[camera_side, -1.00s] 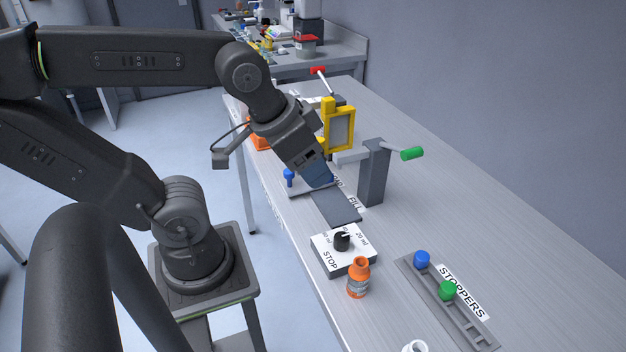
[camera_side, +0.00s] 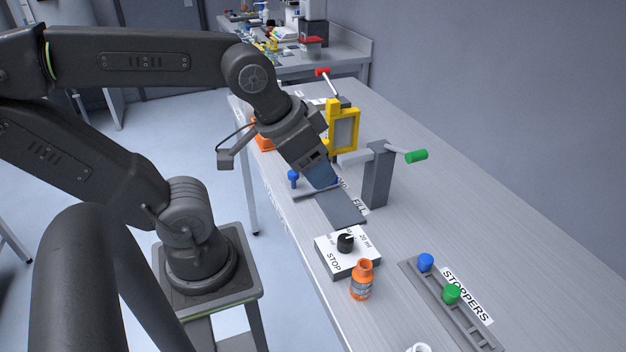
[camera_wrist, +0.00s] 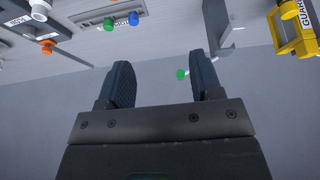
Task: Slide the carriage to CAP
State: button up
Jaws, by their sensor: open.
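A grey flat track (camera_side: 343,210) lies on the bench, with a white label reading FILL (camera_side: 359,204) beside it. A small blue knob (camera_side: 293,179) stands upright on a grey plate left of my gripper; I take this as the carriage's handle, but I cannot be sure. My gripper (camera_side: 325,182) points down over the track, its blue fingers hiding part of the track and labels. In the wrist view my gripper (camera_wrist: 160,75) shows two fingers wide apart with nothing between them. No CAP label is readable.
A grey post with a green-tipped lever (camera_side: 416,156) and a yellow guard frame (camera_side: 343,130) stand right of my gripper. In front are the STOP dial box (camera_side: 345,252), an orange bottle (camera_side: 361,282) and the stopper rack (camera_side: 447,310).

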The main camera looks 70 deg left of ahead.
jog(key=w+a+f+n+g, duration=0.25)
jog(key=a+n, duration=0.45)
jog(key=a, duration=0.5)
jog(key=w+a+f+n+g, duration=0.2)
jog(key=a+f+n+g, duration=0.3)
jog(key=a, duration=0.8)
jog(key=shift+n+t, duration=0.4)
jog(key=shift+t, duration=0.55)
jog(key=f, duration=1.1)
jog(key=shift+w+d+f, duration=0.1)
jog(key=shift+w+f, duration=0.1)
jog(key=shift+f, duration=0.2)
grip_shut()
